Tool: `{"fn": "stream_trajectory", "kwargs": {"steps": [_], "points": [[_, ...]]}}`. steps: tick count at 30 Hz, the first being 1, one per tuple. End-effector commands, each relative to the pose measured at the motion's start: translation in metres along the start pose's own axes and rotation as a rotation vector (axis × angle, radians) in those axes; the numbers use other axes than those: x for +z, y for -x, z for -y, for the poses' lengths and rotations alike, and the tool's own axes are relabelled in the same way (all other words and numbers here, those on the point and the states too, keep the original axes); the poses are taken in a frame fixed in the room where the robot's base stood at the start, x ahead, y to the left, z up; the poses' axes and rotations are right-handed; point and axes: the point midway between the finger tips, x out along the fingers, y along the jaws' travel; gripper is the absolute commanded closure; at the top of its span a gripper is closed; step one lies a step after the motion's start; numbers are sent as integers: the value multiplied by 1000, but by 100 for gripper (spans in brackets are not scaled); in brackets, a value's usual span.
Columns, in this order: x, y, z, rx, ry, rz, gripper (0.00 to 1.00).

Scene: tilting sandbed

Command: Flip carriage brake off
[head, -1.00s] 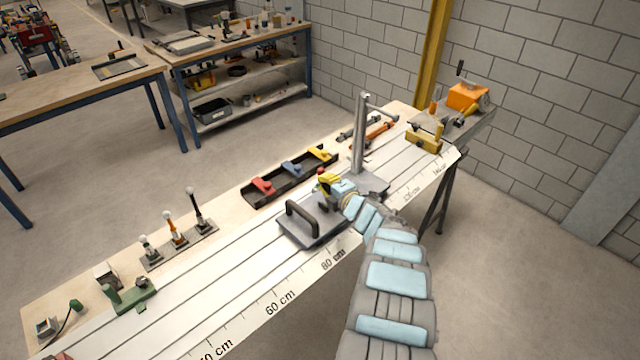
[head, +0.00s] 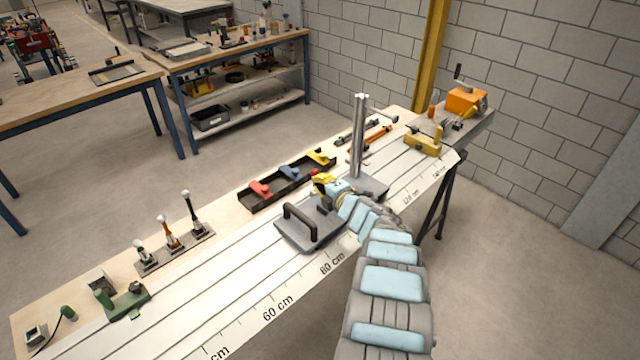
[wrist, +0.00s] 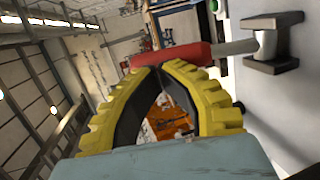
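The carriage is a flat grey plate (head: 290,236) with a black arched handle, and a tall metal post (head: 358,135) stands on its far part. The brake lever shows in the wrist view as a red grip (wrist: 190,53) on a pale rod, running to a grey metal bracket (wrist: 273,42) on a light surface. My yellow-fingered gripper (wrist: 158,68) has its fingertips together right at the red grip. They overlap it in the picture; I cannot tell whether they touch it. In the head view my gripper (head: 321,182) is low over the carriage, and my wrist hides the lever's base.
A dark tray with red, blue and yellow blocks (head: 290,172) lies behind the carriage. Three upright levers (head: 170,235) and a green clamp (head: 127,301) stand at left. A yellow block (head: 424,145) and an orange winch (head: 464,101) are at the right.

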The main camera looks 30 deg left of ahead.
Motion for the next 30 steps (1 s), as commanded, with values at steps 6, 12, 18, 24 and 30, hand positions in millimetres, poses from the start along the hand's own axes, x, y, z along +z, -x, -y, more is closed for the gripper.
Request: {"fn": "stream_trajectory", "kwargs": {"steps": [6, 12, 18, 24, 30], "points": [[-2, 2, -3, 0, 1, -4, 100], [-3, 11, -7, -2, -1, -5, 100], [-4, 21, -10, -2, 0, -7, 100], [-5, 32, -14, 0, 2, -10, 100], [-6, 46, -14, 0, -1, -13, 100]]}}
